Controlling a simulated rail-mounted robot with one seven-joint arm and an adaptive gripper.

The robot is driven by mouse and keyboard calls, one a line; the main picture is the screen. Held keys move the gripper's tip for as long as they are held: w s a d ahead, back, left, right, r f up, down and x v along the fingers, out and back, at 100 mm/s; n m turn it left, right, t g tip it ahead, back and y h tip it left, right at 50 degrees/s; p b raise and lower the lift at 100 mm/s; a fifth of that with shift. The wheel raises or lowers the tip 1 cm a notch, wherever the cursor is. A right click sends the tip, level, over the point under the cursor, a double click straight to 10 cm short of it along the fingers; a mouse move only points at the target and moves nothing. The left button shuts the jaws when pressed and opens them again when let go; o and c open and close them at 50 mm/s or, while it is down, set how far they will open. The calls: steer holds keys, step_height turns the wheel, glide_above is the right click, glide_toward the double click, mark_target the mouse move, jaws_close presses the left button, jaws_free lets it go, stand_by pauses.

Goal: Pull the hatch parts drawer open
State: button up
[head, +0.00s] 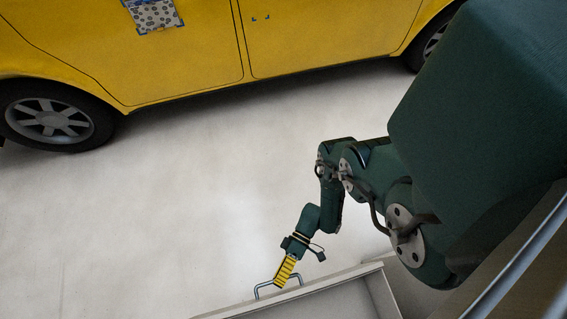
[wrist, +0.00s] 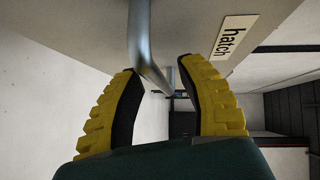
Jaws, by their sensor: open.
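The hatch drawer has a pale grey front with a white label reading "hatch" (wrist: 234,37) in the wrist view. Its metal bar handle (wrist: 140,35) runs down from the top of that view and passes between my yellow fingertips. My gripper (wrist: 160,69) is open, with one finger on each side of the bar; I cannot tell whether either touches it. In the head view my gripper (head: 281,281) is at the handle (head: 262,288), on the outer side of the pale rim (head: 345,275). The handle's middle is partly hidden by the fingers there.
A yellow car (head: 180,65) with dark wheels (head: 50,117) stands across the back, a patterned patch (head: 154,14) on its side. The pale floor (head: 170,210) between the car and the handle is clear. A recessed grey space lies behind the rim.

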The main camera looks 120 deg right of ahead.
steer(key=shift+d, duration=0.1)
steer(key=v, duration=1.2)
steer(key=shift+f, duration=0.1)
